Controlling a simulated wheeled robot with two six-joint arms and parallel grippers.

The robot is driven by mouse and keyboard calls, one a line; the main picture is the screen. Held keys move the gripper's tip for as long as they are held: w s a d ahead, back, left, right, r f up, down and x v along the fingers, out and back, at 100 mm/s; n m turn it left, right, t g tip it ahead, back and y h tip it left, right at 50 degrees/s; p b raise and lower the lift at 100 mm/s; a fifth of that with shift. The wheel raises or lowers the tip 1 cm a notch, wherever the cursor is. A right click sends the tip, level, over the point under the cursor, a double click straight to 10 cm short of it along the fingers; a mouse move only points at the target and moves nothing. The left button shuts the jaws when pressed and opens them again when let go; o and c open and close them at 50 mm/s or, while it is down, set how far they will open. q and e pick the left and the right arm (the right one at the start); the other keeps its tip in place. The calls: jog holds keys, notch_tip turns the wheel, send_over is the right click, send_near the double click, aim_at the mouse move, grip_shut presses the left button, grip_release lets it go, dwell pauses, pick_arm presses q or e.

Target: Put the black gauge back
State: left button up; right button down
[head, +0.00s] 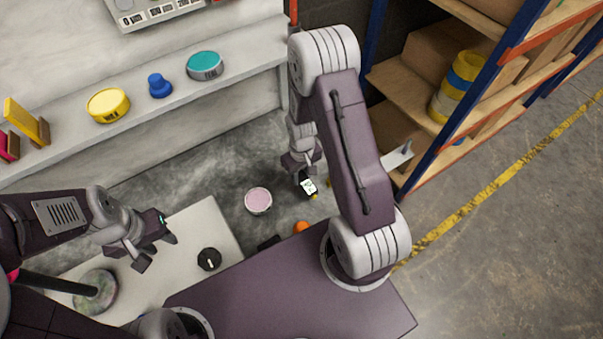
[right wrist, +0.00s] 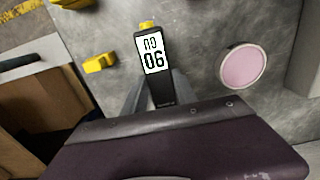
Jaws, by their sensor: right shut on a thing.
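The black gauge (right wrist: 157,88) has a white display with dark digits and a yellow tip. In the right wrist view it stands out between the fingers of my right gripper (right wrist: 155,100), which is shut on it. In the head view the gauge (head: 308,187) shows small below my right gripper (head: 301,172), over the grey floor. Its lower part is hidden by the gripper. My left gripper (head: 156,251) is empty with its fingers apart, above the pale table.
A wall ledge (head: 240,55) holds a yellow tin (head: 108,105), a blue knob-like piece (head: 159,85) and a teal tin (head: 205,66). A pink-topped tin (head: 258,200) stands on the floor. A black dial (head: 209,259) lies on the pale table (head: 200,220). A rack (head: 410,90) stands right.

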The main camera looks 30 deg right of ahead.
jog(key=shift+f+b, duration=1.45)
jog(key=shift+f, duration=0.95)
jog(key=c, duration=0.9)
grip_release()
notch_tip(320, 180, up, 9)
jog(key=p, duration=0.3)
jog(key=shift+r, duration=0.1)
